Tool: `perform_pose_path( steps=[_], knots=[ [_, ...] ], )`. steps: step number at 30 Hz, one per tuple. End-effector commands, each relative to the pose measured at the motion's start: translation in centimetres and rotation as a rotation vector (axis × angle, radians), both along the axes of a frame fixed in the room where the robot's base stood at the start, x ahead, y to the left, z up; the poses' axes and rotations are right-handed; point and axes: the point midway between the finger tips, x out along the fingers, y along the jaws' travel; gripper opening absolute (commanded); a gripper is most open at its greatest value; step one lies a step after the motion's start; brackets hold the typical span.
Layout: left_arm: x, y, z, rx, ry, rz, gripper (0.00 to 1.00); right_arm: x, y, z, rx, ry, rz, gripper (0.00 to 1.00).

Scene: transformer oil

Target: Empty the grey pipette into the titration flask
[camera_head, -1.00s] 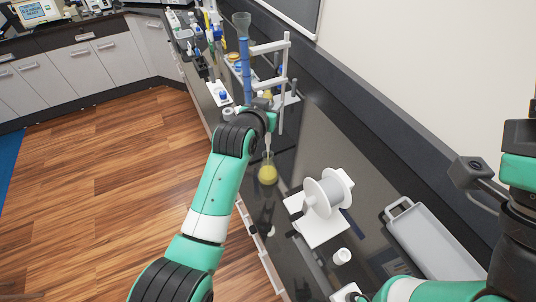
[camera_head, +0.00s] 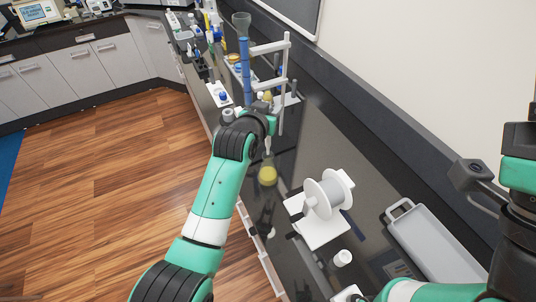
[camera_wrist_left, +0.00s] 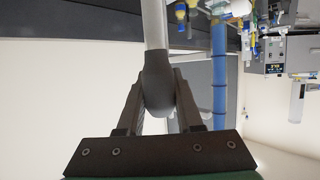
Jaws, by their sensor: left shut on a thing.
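My left gripper (camera_wrist_left: 158,95) is shut on the dark bulb of the grey pipette (camera_wrist_left: 154,62); its pale tube extends to the top edge of the left wrist view. In the head view my left gripper (camera_head: 266,112) is over the bench, and its fingers and the pipette's bulb are mostly hidden by my wrist. A flask with yellow liquid (camera_head: 268,175) stands on the bench just in front of and below the gripper. A second yellow patch shows at the stand behind my gripper; I cannot tell which is the titration flask. My right gripper's fingers do not show.
A blue burette (camera_head: 245,70) on a white stand (camera_head: 285,70) rises behind the left gripper. A white spool (camera_head: 328,195) on a white base, a small white cup (camera_head: 343,257) and a grey tray (camera_head: 430,235) are nearer.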

Motion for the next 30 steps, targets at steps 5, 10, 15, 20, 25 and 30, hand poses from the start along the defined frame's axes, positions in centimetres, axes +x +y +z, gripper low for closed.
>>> perform_pose_path(
  steps=[5, 10, 15, 20, 25, 30],
  knots=[
    [0.0, 0.0, 0.2, 0.000, -0.001, 0.000, 0.00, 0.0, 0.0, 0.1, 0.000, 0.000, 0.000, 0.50],
    [0.0, 0.0, 1.5, -0.001, -0.002, 0.000, 0.00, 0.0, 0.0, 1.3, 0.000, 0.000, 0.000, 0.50],
    [0.0, 0.0, 2.5, 0.000, -0.001, 0.000, 0.00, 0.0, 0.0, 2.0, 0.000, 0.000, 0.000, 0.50],
    [0.0, 0.0, 2.3, 0.000, -0.001, 0.000, 0.00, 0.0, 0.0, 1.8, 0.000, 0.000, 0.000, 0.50],
    [0.0, 0.0, 2.3, 0.000, -0.001, 0.000, 0.00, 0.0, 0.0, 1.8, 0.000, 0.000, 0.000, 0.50],
    [0.0, 0.0, 3.0, -0.001, -0.002, 0.000, 0.00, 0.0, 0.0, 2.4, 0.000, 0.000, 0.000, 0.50]
  ],
)
